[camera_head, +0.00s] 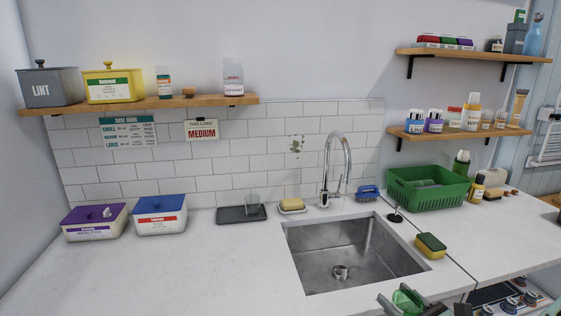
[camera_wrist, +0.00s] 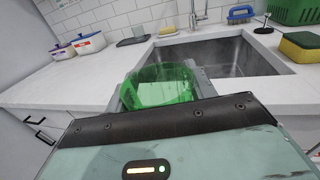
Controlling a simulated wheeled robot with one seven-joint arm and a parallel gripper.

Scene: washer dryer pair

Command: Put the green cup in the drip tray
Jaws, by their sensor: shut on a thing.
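The green cup (camera_wrist: 158,88) is see-through and sits between the fingers of my gripper (camera_wrist: 160,92), which is shut on it. In the head view the cup (camera_head: 408,300) shows at the bottom edge, right of centre, with my gripper (camera_head: 405,302) around it, in front of the counter's front edge. The drip tray (camera_head: 241,214) is a flat dark grey tray on the counter, left of the sink against the tiled wall. The tray also shows in the wrist view (camera_wrist: 133,41), far from my gripper.
The sink (camera_head: 350,255) lies between my gripper and the tray, with a tall tap (camera_head: 337,165) behind it. The counter front left is clear.

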